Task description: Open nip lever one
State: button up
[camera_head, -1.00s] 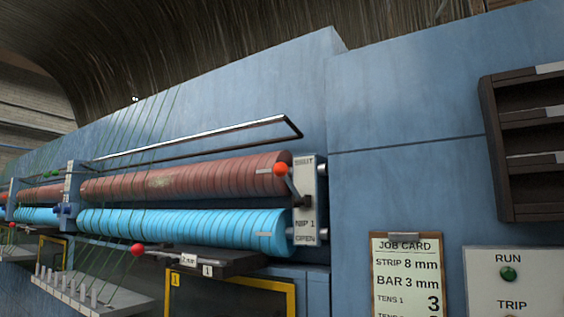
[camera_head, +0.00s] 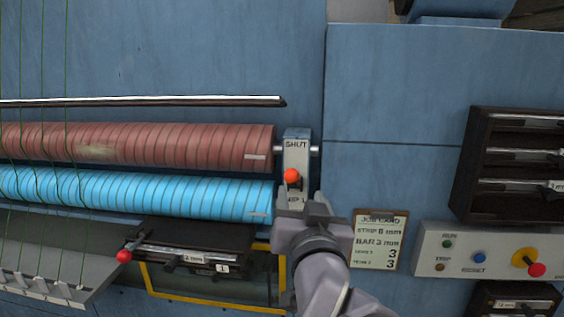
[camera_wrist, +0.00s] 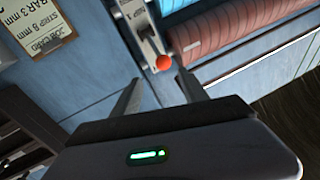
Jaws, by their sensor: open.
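Nip lever one has an orange-red ball knob (camera_head: 291,175) and stands out from a grey plate (camera_head: 296,150) at the right end of the rollers. The plate reads SHUT at its top; NIP 1 is partly covered and its lower end is hidden by my gripper. My gripper (camera_head: 302,198) is open and empty, just below the knob in the head view. In the wrist view the knob (camera_wrist: 163,62) shows near the tips of the open fingers (camera_wrist: 157,78). I cannot tell whether they touch it.
A red-brown roller (camera_head: 150,146) lies above a blue roller (camera_head: 140,192), left of the plate. A red-knobbed slide (camera_head: 124,256) is lower left. A job card (camera_head: 379,240), a button panel (camera_head: 490,252) and a dark rack (camera_head: 510,160) are at right.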

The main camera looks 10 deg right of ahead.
aim_at(290, 171)
jog(key=w+p, duration=0.1)
jog(key=w, duration=0.3)
jog(key=w+p, duration=0.1)
jog(key=w, duration=0.3)
jog(key=w+d+p, duration=0.1)
jog(key=w, duration=0.3)
jog(key=shift+w, duration=0.55)
jog(key=shift+w+a, duration=0.2)
jog(key=shift+w, duration=0.05)
jog(key=shift+s+d, duration=0.1)
jog(key=shift+s, duration=0.05)
jog(key=shift+c, duration=0.4)
grip_shut()
